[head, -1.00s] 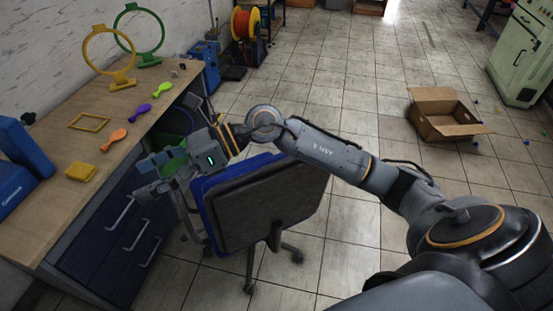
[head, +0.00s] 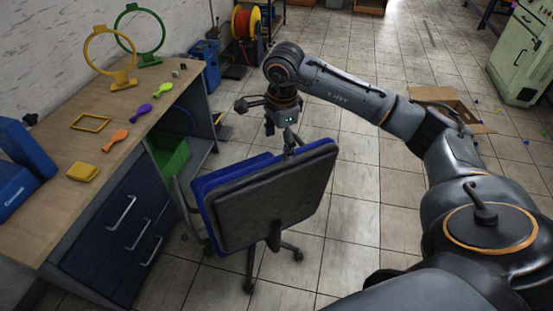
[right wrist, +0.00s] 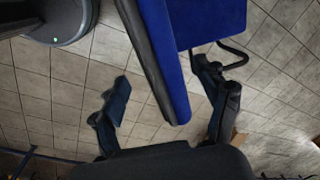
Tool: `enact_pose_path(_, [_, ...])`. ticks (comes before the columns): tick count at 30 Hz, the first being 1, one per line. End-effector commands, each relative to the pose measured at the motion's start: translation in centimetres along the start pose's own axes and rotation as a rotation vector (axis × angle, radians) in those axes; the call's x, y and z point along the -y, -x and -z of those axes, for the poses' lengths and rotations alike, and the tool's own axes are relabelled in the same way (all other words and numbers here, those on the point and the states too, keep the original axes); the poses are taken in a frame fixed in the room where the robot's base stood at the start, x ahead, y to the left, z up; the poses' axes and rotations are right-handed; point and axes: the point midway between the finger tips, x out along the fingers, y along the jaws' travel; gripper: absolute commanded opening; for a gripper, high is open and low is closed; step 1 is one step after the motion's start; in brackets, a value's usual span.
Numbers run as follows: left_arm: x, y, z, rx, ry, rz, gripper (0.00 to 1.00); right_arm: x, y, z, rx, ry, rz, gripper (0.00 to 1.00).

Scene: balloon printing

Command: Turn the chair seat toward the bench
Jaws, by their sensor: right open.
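The office chair (head: 265,205) stands on the floor beside the bench (head: 105,145). Its dark grey panel faces me, and blue cushion shows at the panel's left and upper right edges. My right gripper (head: 270,125) is open above the chair's far side, partly hidden behind the panel's upper edge. In the right wrist view my right gripper (right wrist: 160,85) has its fingers spread, with the chair's blue and black cushion edge (right wrist: 165,50) showing between them. I cannot tell whether either finger touches it. My left gripper is not in view.
The bench holds yellow and green hoops (head: 138,35), several balloons, and a yellow block (head: 82,172). A green bin (head: 170,160) sits on its shelf, close to the chair. A cardboard box (head: 455,105) is behind my right arm. Floor right of the chair is open.

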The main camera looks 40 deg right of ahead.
Motion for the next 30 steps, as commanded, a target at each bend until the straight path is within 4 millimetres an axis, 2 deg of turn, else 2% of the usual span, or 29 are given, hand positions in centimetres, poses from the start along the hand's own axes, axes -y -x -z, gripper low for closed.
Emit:
enact_pose_path(6, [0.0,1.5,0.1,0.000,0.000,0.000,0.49,-0.1,-4.5,-0.1,0.001,-0.001,-0.005,0.75])
enact_pose_path(12, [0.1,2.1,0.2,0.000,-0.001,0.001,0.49,0.0,-7.5,-0.1,0.003,-0.001,-0.002,0.75])
enact_pose_path(18, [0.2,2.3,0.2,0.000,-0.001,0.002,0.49,0.0,-8.7,-0.1,0.003,-0.001,0.000,0.75])
enact_pose_path(25, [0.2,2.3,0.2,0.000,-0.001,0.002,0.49,0.0,-8.8,-0.1,0.002,-0.001,0.001,0.75])
enact_pose_path(26, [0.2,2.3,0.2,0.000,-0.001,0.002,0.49,0.0,-8.8,-0.1,0.002,-0.001,0.001,0.72])
enact_pose_path(30, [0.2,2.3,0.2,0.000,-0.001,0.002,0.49,0.0,-8.7,-0.1,0.002,-0.001,0.001,0.44])
